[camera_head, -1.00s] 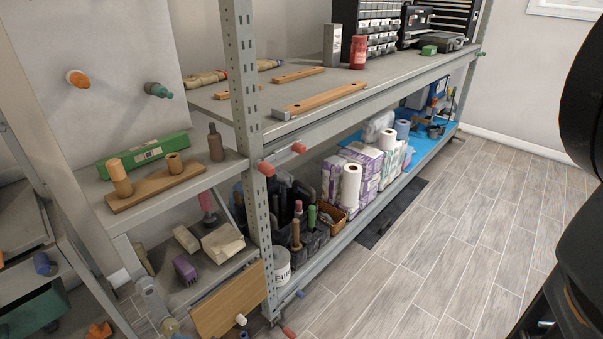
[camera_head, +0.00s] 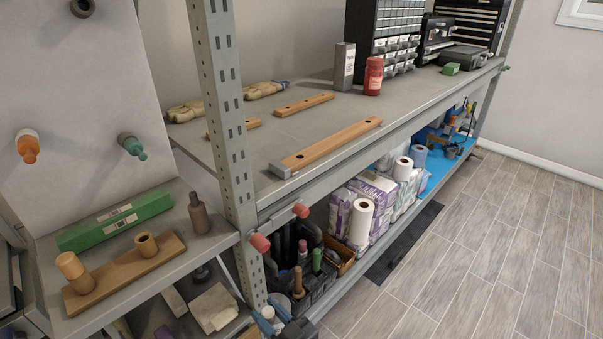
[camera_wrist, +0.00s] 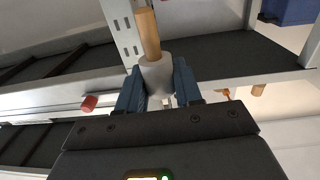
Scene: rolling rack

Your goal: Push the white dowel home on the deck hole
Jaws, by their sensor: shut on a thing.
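My gripper (camera_wrist: 158,92) is shut on a white cylindrical piece, the white dowel (camera_wrist: 156,76), with its blue fingers on either side. A tan wooden shaft (camera_wrist: 147,35) stands out of the white piece, pointing away from the wrist. In the head view, blue fingers of my gripper (camera_head: 270,318) show low at the bottom edge, below the shelf corner post. I cannot tell which opening is the deck hole, or whether the dowel touches one.
A perforated steel post (camera_head: 222,110) and red-capped pegs (camera_head: 260,243) stand close above my gripper. A wooden block (camera_head: 115,272) with a tan peg and a ring lies on the left shelf. A black bin (camera_head: 318,285) is beside the gripper.

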